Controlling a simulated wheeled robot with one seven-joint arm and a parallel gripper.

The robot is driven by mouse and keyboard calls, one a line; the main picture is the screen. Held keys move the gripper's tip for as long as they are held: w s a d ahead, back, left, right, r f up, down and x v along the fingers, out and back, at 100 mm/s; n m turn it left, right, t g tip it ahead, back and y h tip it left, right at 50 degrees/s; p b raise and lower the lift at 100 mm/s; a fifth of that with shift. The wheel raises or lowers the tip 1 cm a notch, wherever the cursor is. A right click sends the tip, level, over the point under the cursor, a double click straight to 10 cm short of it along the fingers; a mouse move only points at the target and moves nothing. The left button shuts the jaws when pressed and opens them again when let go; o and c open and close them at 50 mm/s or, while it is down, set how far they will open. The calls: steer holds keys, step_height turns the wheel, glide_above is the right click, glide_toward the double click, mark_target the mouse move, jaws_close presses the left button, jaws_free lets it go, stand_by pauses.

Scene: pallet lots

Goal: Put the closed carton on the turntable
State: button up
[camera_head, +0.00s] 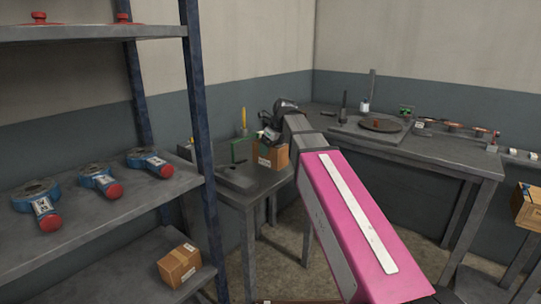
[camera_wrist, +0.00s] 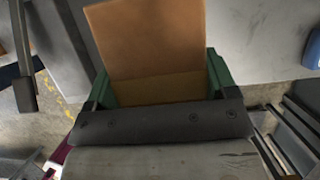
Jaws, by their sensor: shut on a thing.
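A brown carton (camera_head: 272,156) with a white label is in my gripper (camera_head: 270,139), over the right part of the low grey table. In the wrist view the carton (camera_wrist: 148,42) sits between the green fingers (camera_wrist: 160,82). I cannot tell whether its bottom touches the table, or whether its top is closed. The turntable (camera_head: 381,125), a round dark brown disc on a grey plate, stands on the back bench, right of the gripper. Its top looks empty.
Another taped carton (camera_head: 178,266) is on the lower shelf at left. A further carton (camera_head: 528,207) is at the right edge. Blue and red parts (camera_head: 98,179) lie on the middle shelf. A blue shelf post (camera_head: 198,110) stands left of my arm. Spools (camera_head: 452,127) sit on the bench (camera_head: 430,151).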

steer(key=shift+f, duration=1.55)
steer(key=shift+f, duration=0.15)
steer(key=o, duration=1.1)
steer(key=shift+c, duration=0.2)
steer(key=v, duration=1.2)
steer(key=shift+a, duration=0.1)
steer(key=shift+x, duration=6.4)
